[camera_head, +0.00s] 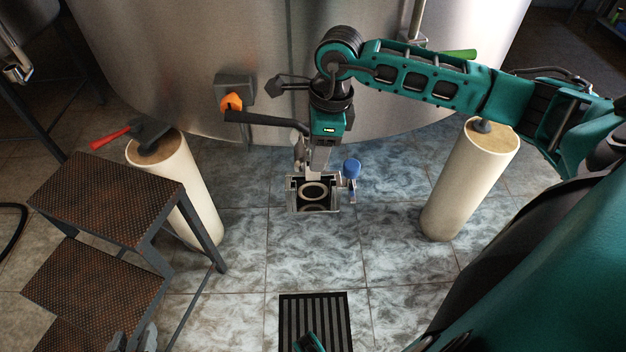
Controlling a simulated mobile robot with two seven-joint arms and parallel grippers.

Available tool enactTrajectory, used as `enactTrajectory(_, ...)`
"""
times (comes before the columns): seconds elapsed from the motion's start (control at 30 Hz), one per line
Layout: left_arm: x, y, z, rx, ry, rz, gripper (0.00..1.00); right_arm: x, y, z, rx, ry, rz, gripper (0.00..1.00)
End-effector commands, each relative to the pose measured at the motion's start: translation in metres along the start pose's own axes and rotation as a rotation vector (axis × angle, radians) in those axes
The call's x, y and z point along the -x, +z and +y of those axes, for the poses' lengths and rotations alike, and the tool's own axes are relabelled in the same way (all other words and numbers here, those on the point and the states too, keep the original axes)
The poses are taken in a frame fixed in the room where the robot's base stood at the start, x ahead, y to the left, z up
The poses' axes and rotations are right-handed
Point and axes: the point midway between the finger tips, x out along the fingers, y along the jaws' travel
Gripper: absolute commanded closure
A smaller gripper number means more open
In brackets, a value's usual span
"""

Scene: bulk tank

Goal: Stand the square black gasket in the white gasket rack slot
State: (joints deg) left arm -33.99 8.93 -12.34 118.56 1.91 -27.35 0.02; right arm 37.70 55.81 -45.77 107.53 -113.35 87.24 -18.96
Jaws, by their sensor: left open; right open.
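My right gripper (311,166) comes in from the right and points down, open, just above a small dark open-topped box with pale edges (290,196). A pale ring (314,192) shows inside the box. I cannot make out the square black gasket, and I cannot tell the white gasket rack or its slot apart from the parts at the box. The gripper hides part of the box's back. Two grey finger-like pieces at the bottom left edge look like my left gripper (132,339), open and empty, in front of the steps and far from the box.
A blue knob (351,168) stands right of the box. Pale posts stand left (190,190) and right (462,185). The steel tank (200,50) is behind, with an orange-handled switch (231,102). Rusty steps (110,200) fill the left. A floor grate (316,312) lies in front; tiles between are clear.

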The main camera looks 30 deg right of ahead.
Motion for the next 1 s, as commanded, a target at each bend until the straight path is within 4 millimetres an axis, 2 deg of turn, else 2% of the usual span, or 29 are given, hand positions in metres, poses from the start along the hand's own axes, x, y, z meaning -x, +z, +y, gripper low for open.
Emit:
enactTrajectory(0.23,-0.005,0.007,0.001,0.008,0.0,0.0,0.57,-0.039,0.003,0.004,-0.002,0.005,0.0,0.53)
enactTrajectory(0.5,-0.005,0.007,0.002,0.012,0.0,0.0,0.57,-0.044,0.003,0.004,-0.001,0.002,-0.001,0.53)
enactTrajectory(1.0,-0.005,0.007,0.0,0.004,-0.001,-0.001,0.57,-0.043,0.003,0.004,-0.001,0.001,-0.002,1.0)
